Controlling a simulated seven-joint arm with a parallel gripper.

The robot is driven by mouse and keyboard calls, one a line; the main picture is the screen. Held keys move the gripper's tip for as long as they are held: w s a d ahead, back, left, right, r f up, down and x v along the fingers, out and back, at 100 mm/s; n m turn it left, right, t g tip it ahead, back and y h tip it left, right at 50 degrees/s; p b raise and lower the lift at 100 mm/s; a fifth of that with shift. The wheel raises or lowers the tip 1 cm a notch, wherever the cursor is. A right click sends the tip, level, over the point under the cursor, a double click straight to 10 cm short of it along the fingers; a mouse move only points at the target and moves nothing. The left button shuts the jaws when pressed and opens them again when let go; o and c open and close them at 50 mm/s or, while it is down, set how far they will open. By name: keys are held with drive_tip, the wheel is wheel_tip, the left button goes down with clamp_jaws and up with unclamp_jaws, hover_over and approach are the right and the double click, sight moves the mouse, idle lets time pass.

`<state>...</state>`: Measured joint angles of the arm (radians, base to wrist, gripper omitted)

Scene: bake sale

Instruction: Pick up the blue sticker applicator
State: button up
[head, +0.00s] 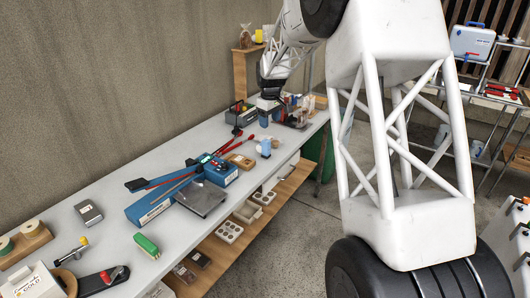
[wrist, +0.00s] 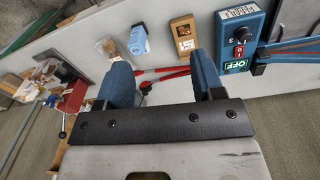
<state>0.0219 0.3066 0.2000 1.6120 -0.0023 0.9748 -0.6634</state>
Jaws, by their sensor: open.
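A small light-blue and white object, which looks like the blue sticker applicator (head: 265,147), stands near the front edge of the workbench. In the wrist view the applicator (wrist: 138,40) is above and slightly left of the space between my fingers. My gripper (head: 266,117) is over the far part of the bench, beyond the applicator. Its two blue fingers are spread apart in the wrist view (wrist: 160,72), with nothing held between them.
A red-handled tool (wrist: 165,74) lies beneath my fingers. A brush-like item (wrist: 110,48) is left of the applicator. Cluttered trays and bottles (head: 297,108) occupy the far end.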

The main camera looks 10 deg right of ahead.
drive_tip(key=n, duration=0.2)
hover_over(265, 146)
drive_tip(key=w, duration=0.2)
drive_tip(key=shift+g, duration=0.3)
drive_tip(key=f, duration=1.2)
drive_tip(key=shift+s+d+f, duration=0.15)
drive_tip(key=shift+d+f, duration=0.05)
drive_tip(key=shift+d, duration=0.1)
drive_tip(key=shift+f, duration=1.3)
drive_tip(key=shift+f, duration=2.6)
drive_tip(key=c, duration=1.1)
